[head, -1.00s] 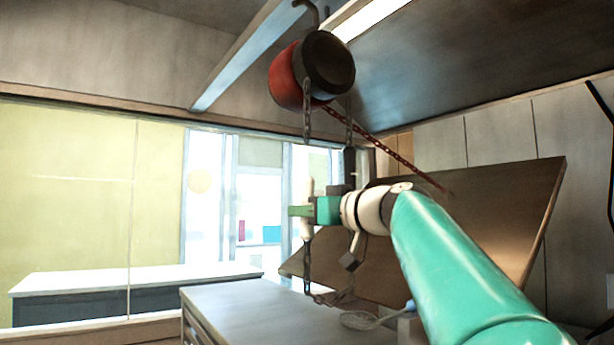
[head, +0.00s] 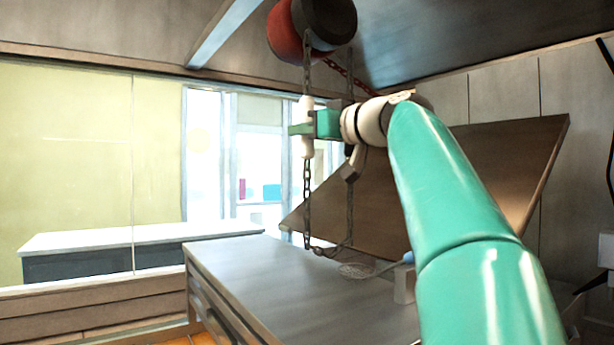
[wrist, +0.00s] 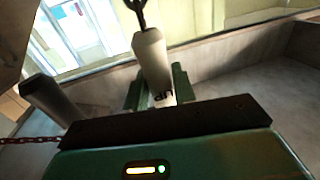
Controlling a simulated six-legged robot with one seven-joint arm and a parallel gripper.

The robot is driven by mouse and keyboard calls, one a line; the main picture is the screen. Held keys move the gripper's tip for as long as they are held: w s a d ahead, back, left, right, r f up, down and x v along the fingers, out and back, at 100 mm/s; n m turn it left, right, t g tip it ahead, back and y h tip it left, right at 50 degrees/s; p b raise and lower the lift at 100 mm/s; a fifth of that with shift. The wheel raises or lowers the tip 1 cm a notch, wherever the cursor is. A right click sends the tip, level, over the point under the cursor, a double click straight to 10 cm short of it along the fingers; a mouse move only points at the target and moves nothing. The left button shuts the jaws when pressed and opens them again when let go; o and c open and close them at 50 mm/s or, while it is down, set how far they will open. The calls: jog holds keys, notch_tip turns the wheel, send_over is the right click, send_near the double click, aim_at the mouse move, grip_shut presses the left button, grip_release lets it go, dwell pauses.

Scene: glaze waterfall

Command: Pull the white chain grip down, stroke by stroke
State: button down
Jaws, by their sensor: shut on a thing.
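The white chain grip (head: 307,146) hangs upright on a dark chain (head: 307,185) below a red and black hoist (head: 290,32). My gripper (head: 308,129) is shut on the white grip around its middle, reaching it from the right. The fingers hide part of the grip. The chain continues below the grip and loops at the bottom.
A large brown board (head: 470,180) hangs tilted behind my arm. Below is a grey-topped bench (head: 270,285) with a whisk-like tool (head: 358,270) on it. A red chain (head: 345,78) slants right from the hoist. A white-topped counter (head: 130,236) stands at left by the windows.

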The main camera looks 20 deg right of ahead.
aim_at(313, 155)
notch_tip(313, 155, down, 5)
jog(key=shift+r, duration=2.8)
jog(key=c, duration=1)
grip_release()
jog(key=shift+w, duration=0.15)
jog(key=v, duration=0.9)
